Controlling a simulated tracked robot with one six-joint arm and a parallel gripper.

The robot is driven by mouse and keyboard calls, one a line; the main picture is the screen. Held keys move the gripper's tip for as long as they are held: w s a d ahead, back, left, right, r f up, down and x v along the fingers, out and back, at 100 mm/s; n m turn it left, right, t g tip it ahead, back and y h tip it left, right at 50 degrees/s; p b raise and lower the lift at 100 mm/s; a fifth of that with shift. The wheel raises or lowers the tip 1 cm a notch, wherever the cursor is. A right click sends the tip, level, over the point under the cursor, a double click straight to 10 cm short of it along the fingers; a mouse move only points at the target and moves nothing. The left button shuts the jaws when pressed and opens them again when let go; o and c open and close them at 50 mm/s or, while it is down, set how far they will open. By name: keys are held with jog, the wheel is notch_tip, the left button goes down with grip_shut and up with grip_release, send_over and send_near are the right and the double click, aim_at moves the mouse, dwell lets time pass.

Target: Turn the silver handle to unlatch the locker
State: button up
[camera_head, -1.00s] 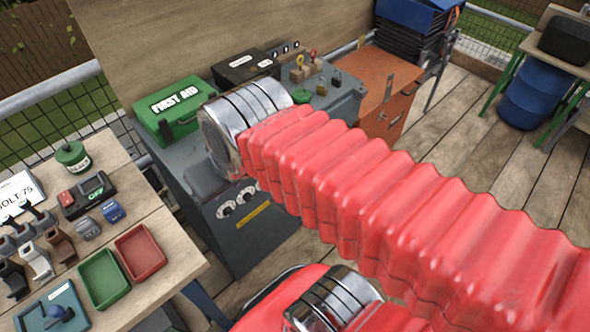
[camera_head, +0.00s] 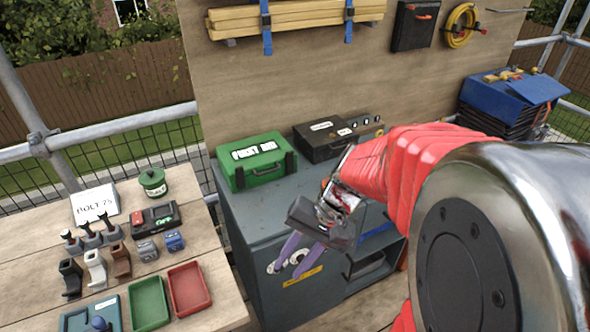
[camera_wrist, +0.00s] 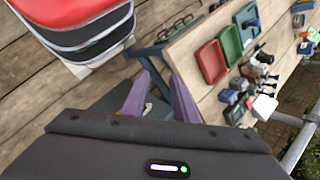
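My gripper (camera_head: 288,270) is in front of the grey cabinet (camera_head: 245,225), with its two purple fingers pointing down and parted. Nothing shows between them. In the wrist view my gripper (camera_wrist: 160,76) is also open and empty. The cabinet front has round white dials and a yellow label (camera_head: 303,276), partly behind the fingers. An open bay with a blue strip shows to their right. I cannot make out a silver handle; my arm hides the area to the right, where the orange cabinet stood in the earlier frame.
A green first aid box (camera_head: 258,165) and a black case (camera_head: 330,138) stand on the grey cabinet. A wooden bench (camera_head: 225,290) at left holds a red tray (camera_head: 190,290), a green tray (camera_head: 148,303) and small parts. Blue and black crates (camera_head: 510,95) stand at back right.

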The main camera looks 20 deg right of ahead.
jog(key=w+d+f+m+t+y, duration=0.3)
jog(key=d+f+m+t, duration=0.2)
jog(key=d+f+m, duration=0.15)
jog(key=w+d+f+m+t+y, duration=0.3)
jog(key=w+d+f+m+t, duration=0.15)
jog(key=d+m, duration=0.35)
jog(key=s+d+f+m+t+h, duration=0.4)
jog(key=d+f+m+h, duration=0.1)
jog(key=d+f+m, duration=0.2)
jog(key=s+d+f+m+t+h, duration=0.4)
jog(key=d+f+m+h, duration=0.2)
jog(key=d+f, duration=0.2)
jog(key=shift+d+f+m, duration=0.35)
jog(key=shift+f, duration=0.15)
jog(key=shift+w, duration=0.2)
jog(key=w, duration=1.3)
jog(key=shift+w+a, duration=0.2)
jog(key=shift+w, duration=0.1)
jog(key=shift+c, duration=0.2)
